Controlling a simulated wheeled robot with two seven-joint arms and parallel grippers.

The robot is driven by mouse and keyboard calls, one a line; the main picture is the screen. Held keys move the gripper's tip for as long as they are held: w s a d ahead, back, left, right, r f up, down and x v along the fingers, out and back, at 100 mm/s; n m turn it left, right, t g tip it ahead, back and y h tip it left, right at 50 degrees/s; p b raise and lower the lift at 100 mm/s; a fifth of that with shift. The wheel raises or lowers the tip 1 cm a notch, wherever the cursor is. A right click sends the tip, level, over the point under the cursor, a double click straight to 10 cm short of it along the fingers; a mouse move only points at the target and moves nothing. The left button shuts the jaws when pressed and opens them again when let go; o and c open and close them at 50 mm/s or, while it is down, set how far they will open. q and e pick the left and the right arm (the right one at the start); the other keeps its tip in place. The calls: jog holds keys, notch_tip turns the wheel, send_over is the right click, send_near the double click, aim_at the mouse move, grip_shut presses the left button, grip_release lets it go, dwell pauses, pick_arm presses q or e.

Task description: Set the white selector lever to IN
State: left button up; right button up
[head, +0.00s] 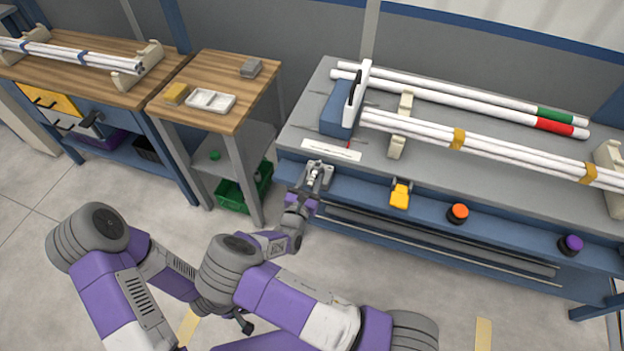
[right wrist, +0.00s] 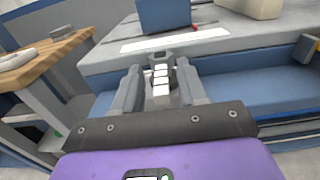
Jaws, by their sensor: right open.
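My right gripper (head: 318,172) is at the front edge of the grey bench, below the white strip. Its two fingers are apart in the right wrist view (right wrist: 160,82). A small white segmented piece (right wrist: 161,80) shows between the fingers and looks like the white selector lever. I cannot tell whether the fingers touch it, and its setting cannot be read. The left arm comes in at the lower left; only a small dark part of what may be its gripper (head: 244,324) shows, mostly hidden behind the right arm.
The grey bench (head: 300,130) carries a blue-and-white fixture (head: 342,118), white pipes (head: 500,145) and a white strip (head: 331,150). A yellow part (head: 400,194), an orange knob (head: 459,212) and a purple knob (head: 571,244) line its front. A wooden table (head: 240,85) stands left.

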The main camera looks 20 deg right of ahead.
jog(key=shift+w+d, duration=0.25)
grip_shut()
